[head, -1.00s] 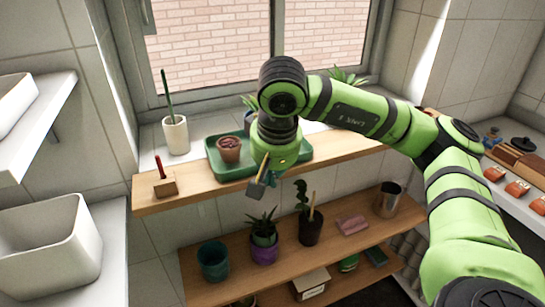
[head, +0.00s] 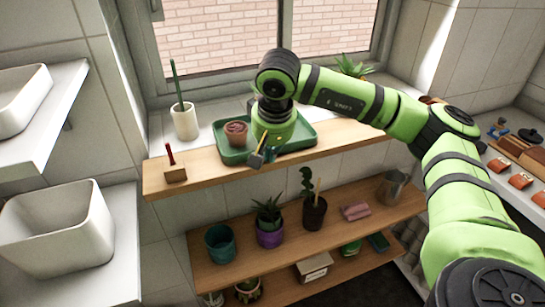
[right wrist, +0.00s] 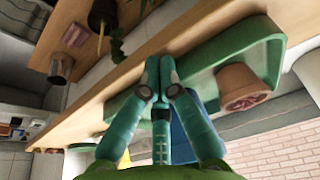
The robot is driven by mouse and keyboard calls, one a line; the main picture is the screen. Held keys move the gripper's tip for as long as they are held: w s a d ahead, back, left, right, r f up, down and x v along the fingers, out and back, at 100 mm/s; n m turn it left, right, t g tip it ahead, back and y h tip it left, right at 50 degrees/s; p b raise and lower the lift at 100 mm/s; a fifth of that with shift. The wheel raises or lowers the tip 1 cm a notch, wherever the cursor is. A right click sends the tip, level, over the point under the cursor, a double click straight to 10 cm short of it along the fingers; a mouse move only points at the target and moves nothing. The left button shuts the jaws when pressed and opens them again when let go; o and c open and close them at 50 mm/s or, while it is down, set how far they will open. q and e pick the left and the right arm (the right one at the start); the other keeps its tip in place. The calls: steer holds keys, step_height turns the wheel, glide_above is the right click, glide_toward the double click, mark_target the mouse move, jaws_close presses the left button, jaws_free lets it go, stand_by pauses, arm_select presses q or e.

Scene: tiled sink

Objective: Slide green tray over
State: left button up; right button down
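The green tray (head: 300,137) lies on the wooden sill shelf under the window, holding a terracotta pot (head: 236,133). In the right wrist view the tray (right wrist: 262,37) runs behind my fingers, with the terracotta pot (right wrist: 240,87) to their right. A blue object (right wrist: 181,145) shows partly behind the fingers. My right gripper (head: 258,160) points down at the tray's front edge. In the right wrist view its fingertips (right wrist: 160,62) are together at the tray's rim; I cannot tell whether they touch it. My left gripper is not in view.
On the sill, a white cup (head: 184,122) and a wooden block with a red-handled tool (head: 175,172) stand left of the tray. A lower shelf (head: 285,244) holds several pots. Bare sill (head: 352,139) shows right of the tray.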

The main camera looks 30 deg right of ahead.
steer(key=w+d, duration=0.1)
steer(key=w, duration=0.3)
steer(key=w+d, duration=0.1)
steer(key=w, duration=0.1)
steer(key=shift+w+d+p, duration=0.3)
steer(key=shift+w, duration=0.05)
steer(key=shift+a, duration=0.1)
